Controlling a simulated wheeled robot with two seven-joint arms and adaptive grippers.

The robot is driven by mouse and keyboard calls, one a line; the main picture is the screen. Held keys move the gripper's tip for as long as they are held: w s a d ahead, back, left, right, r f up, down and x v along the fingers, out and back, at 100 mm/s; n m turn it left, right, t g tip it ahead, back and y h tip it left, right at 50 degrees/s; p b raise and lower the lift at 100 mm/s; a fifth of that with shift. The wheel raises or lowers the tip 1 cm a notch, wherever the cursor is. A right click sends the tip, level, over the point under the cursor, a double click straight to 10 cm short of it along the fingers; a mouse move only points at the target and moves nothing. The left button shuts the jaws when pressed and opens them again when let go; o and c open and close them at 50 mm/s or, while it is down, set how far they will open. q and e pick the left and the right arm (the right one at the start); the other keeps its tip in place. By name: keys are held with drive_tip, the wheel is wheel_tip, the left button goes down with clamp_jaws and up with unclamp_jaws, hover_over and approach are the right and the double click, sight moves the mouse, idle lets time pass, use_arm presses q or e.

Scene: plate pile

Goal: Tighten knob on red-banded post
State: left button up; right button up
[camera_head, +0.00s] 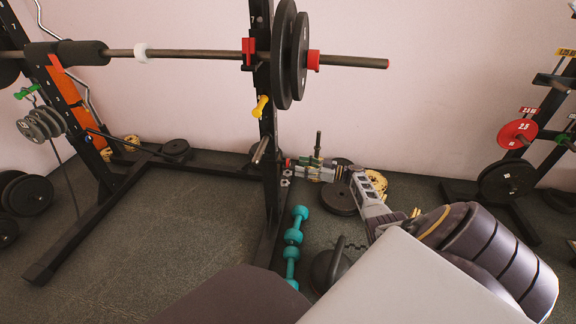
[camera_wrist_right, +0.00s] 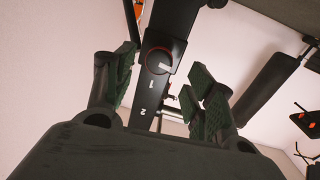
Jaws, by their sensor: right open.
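The black post (camera_head: 265,130) of the rack stands upright near the middle of the head view. It also shows in the right wrist view (camera_wrist_right: 147,98), with white numbers on its face. There a round dark knob (camera_wrist_right: 158,61) with a white line and a red ring around it sits on the post. My right gripper (camera_head: 291,166) is beside the post, low on its right side. In the right wrist view its fingers (camera_wrist_right: 162,75) are apart, one on each side of the post and knob, with nothing gripped. Contact with the knob cannot be told. My left gripper is out of view.
A barbell (camera_head: 180,53) with dark plates (camera_head: 284,55) rests across the rack above. A yellow-handled pin (camera_head: 261,106) sticks out of the post. Teal dumbbells (camera_head: 293,236), a kettlebell (camera_head: 328,268) and stacked plates (camera_head: 338,199) lie on the floor. A plate rack (camera_head: 507,180) stands right.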

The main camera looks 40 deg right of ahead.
sight(288, 163)
drive_tip(key=shift+b+x, duration=0.55)
drive_tip(key=shift+x, duration=2.8)
drive_tip(key=c, duration=1.1)
drive_tip(key=shift+o, duration=0.2)
